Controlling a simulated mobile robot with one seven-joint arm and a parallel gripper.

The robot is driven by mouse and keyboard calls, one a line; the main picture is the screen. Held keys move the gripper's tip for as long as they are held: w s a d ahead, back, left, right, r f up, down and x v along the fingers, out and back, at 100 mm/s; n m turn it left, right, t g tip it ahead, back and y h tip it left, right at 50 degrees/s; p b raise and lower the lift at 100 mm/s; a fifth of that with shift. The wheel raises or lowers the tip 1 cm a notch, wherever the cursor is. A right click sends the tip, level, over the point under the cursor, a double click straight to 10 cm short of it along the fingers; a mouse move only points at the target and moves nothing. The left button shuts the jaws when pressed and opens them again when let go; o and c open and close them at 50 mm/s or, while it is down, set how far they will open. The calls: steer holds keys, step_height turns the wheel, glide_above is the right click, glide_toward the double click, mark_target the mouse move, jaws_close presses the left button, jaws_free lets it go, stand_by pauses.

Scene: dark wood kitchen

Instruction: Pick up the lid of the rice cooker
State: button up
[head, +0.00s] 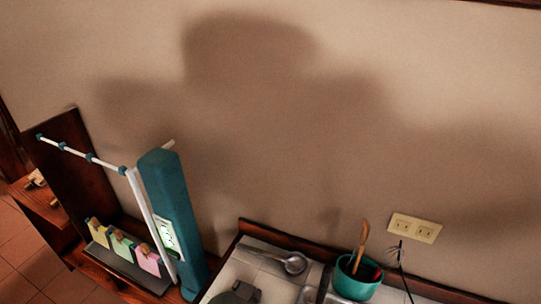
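A dark grey rounded object (238,293) with a raised part on top shows at the bottom edge of the head view, on the tiled counter (272,266). It is cut off by the frame, and I cannot tell whether it is the rice cooker or its lid. No other rice cooker or lid is recognisable. My gripper is not in view.
A metal ladle (294,263) lies on the counter. A teal pot (357,283) holding utensils stands to its right. A teal post (171,220) and a rack with coloured cards (121,246) stand at left. The wall (300,120) behind has a socket plate (414,229).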

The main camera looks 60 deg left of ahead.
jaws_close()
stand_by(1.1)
